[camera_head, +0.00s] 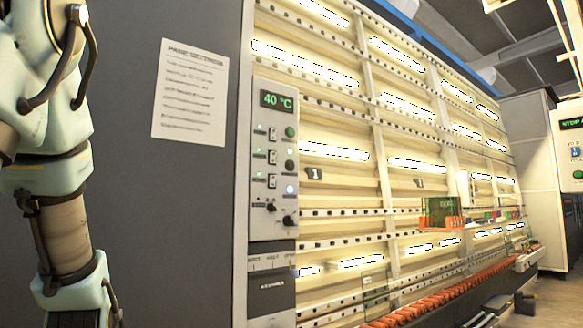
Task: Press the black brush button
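The control panel (262,178) is a tall light-grey box on the front edge of the washer's dark side wall, right of my arm. It has a green "40 °C" display (278,100). Under it, a column of round buttons runs down the right side: a green one (290,132), a black one (290,165) and a pale lit one (290,189). Small switches stand to their left. The labels are too small to read, but the black button fits the brush button. My arm hangs at the far left, apart from the panel. My gripper's fingers are not visible.
A printed sheet (190,93) is on the dark wall (190,220) between my arm and the panel. Two black knobs (271,207) sit low on the panel. The lit washer frame (400,170) extends right, with orange rollers (450,298) along its bottom. A second panel (570,150) is at the far right.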

